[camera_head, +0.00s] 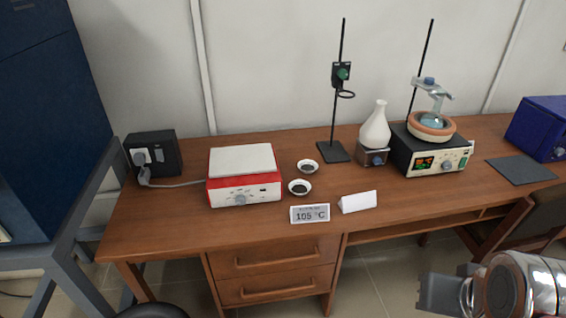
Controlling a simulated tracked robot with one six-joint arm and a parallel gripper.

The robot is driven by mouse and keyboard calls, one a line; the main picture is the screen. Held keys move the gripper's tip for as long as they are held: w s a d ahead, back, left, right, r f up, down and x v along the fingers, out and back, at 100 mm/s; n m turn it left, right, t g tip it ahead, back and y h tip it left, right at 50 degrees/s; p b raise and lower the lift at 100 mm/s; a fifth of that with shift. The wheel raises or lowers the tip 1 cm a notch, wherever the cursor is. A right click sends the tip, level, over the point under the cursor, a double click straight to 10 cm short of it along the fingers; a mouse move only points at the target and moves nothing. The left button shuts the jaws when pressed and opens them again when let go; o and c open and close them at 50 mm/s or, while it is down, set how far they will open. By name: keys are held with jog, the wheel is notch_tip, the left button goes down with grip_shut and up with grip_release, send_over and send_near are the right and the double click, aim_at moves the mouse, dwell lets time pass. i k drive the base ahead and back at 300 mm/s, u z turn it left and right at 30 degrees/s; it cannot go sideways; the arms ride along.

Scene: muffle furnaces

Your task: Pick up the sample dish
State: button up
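Two small white dishes with dark contents sit on the wooden table, just right of the red-and-white hot plate. The nearer sample dish (300,187) is close to the hot plate's right side. The farther sample dish (308,167) is a little behind it. I cannot tell which of them the task means. Part of my arm shows at the lower right, in front of the table and well away from both dishes. My gripper's fingertips cannot be made out, and nothing held is visible.
The red-and-white hot plate (243,190) stands left of the dishes. A display reading 105 °C (310,214) and a white folded card (358,202) stand in front. A stand (333,152), a white flask (375,128) and a heater (428,160) are to the right. The front left tabletop is clear.

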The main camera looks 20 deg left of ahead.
aim_at(307, 167)
jog(key=u, duration=0.35)
jog(key=i, duration=0.6)
jog(key=u, duration=0.95)
jog(key=i, duration=0.8)
jog(key=u, duration=0.55)
